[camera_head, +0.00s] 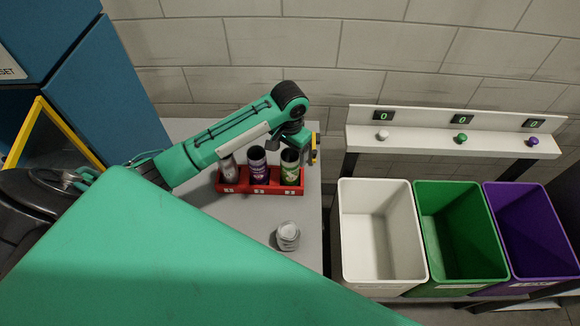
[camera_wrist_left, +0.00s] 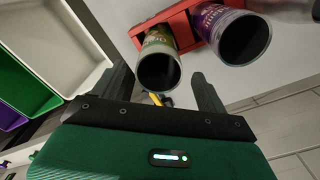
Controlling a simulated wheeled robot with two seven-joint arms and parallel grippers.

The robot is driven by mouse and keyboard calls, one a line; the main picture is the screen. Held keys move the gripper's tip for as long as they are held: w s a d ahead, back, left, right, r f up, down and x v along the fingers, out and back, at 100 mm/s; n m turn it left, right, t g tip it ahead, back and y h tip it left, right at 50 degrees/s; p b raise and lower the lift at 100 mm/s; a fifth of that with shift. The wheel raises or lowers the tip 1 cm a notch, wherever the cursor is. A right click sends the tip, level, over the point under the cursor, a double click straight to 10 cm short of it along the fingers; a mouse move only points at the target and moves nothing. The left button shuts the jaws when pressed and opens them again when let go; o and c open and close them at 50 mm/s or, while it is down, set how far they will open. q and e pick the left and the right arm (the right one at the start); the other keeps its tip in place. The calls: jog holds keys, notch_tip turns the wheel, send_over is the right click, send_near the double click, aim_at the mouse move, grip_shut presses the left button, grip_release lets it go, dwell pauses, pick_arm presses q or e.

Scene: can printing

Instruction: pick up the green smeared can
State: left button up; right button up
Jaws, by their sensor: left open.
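The green smeared can (camera_head: 290,168) stands in the right slot of a red holder (camera_head: 262,188) on the grey table. Its open dark end faces the camera in the left wrist view (camera_wrist_left: 158,62). My left gripper (camera_head: 309,153) is at the holder's right end, close to the green can. In the left wrist view my left gripper (camera_wrist_left: 160,75) is open, with the green can showing between and beyond its fingers. Whether a finger touches it cannot be told. The purple can (camera_head: 257,165) stands beside it in the middle slot. My right gripper is not in view.
A pale can (camera_head: 227,170) stands in the left slot. A grey-white crumpled-looking can (camera_head: 288,236) is on the table in front. White (camera_head: 348,225), green (camera_head: 425,235) and purple (camera_head: 497,235) bins stand to the right, below a shelf (camera_head: 420,142) with buttons. A wall is behind.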

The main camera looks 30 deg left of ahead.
pick_arm(q)
notch_tip(320, 180, down, 4)
jog(key=shift+r+p, duration=0.2)
jog(key=shift+p, duration=0.45)
jog(key=shift+d, duration=0.1)
jog(key=shift+c, duration=0.9)
jog(key=c, duration=1.1)
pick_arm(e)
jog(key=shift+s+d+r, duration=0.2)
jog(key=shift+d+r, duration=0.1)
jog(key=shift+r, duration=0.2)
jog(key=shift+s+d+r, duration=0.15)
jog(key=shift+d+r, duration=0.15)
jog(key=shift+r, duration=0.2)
pick_arm(q)
jog(key=shift+r, duration=0.15)
